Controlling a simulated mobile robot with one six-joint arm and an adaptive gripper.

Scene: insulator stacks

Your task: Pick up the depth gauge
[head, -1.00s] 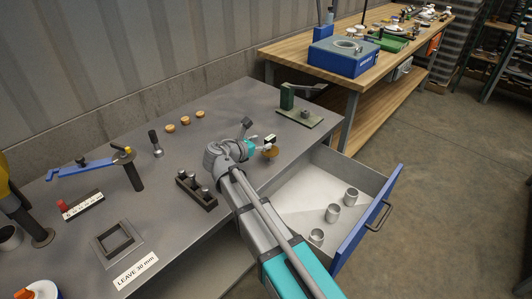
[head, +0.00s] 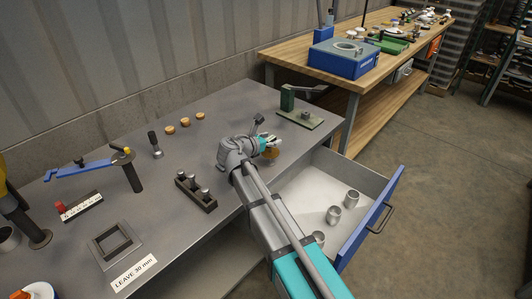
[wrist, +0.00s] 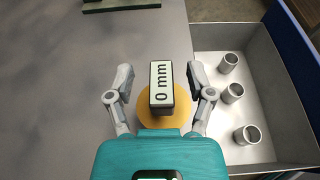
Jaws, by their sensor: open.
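The likely depth gauge (wrist: 161,84) is a dark block with a white face reading "0 mm". In the wrist view it appears over a round orange-yellow disc (wrist: 178,116); whether the two are joined I cannot tell. My gripper (wrist: 161,82) is open, with one finger on each side of the block and a visible gap on both sides. In the head view my gripper (head: 264,132) is at the bench's right part, near the open drawer. It hides most of the block there, and the orange disc (head: 270,153) shows just below it.
The open drawer (head: 300,196) holds several grey metal cups (head: 350,199). A green stand (head: 300,115) is at the bench's far corner. A dark holder with metal pegs (head: 196,192) stands left of my arm. Small orange-brown discs (head: 185,121) lie near the wall.

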